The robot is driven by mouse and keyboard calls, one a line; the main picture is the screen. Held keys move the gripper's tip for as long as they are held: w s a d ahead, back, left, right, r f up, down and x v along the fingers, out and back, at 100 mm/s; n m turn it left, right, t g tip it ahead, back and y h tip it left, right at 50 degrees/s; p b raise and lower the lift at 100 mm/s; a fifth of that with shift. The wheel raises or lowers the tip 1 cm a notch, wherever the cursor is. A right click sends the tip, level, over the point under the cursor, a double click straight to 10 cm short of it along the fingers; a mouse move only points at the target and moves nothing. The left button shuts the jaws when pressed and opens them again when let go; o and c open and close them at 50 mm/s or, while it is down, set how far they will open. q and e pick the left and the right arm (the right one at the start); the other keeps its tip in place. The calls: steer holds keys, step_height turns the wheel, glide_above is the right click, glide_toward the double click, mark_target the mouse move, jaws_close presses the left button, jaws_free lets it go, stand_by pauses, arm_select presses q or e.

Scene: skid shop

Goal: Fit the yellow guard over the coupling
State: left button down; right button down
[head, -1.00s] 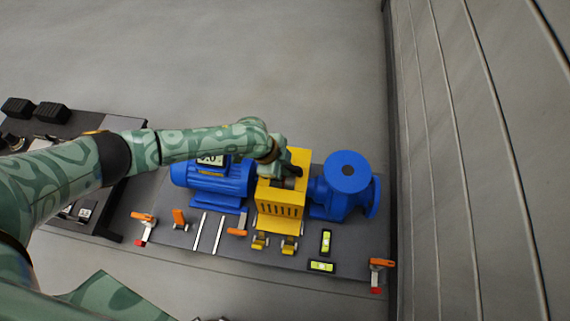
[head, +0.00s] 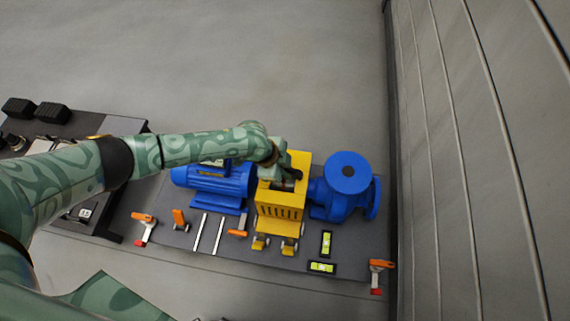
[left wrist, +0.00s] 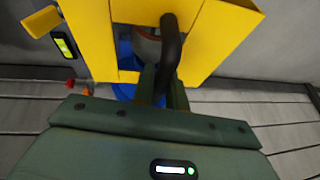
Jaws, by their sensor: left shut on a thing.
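The yellow guard (head: 279,212) is a slotted box between the blue motor (head: 215,180) and the blue pump (head: 347,175) in the head view. My left gripper (head: 285,174) is shut on the guard's dark handle, which also shows in the left wrist view (left wrist: 170,50). The guard (left wrist: 225,40) fills the top of the left wrist view, with blue parts visible through its opening. I cannot tell whether the guard touches the base plate. My right gripper is not in view.
The dark base plate (head: 170,240) carries orange-handled clamps (head: 143,217), two silver strips (head: 208,233), yellow brackets (head: 289,246) and two spirit levels (head: 321,267). A dark bench (head: 115,125) stands at the left. A grey wall (head: 460,150) rises at the right.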

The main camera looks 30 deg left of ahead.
arm_select(q)
steer(key=shift+r, duration=0.1)
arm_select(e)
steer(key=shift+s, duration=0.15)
arm_select(q)
steer(key=shift+f, duration=0.4)
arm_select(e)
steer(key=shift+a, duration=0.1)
arm_select(q)
steer(key=c, duration=0.9)
jaws_free()
steer(key=shift+o, duration=0.2)
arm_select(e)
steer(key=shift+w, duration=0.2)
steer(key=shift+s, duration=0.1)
arm_select(q)
step_height(320, 180, up, 8)
steer(key=p, duration=0.5)
steer(key=shift+r, duration=0.1)
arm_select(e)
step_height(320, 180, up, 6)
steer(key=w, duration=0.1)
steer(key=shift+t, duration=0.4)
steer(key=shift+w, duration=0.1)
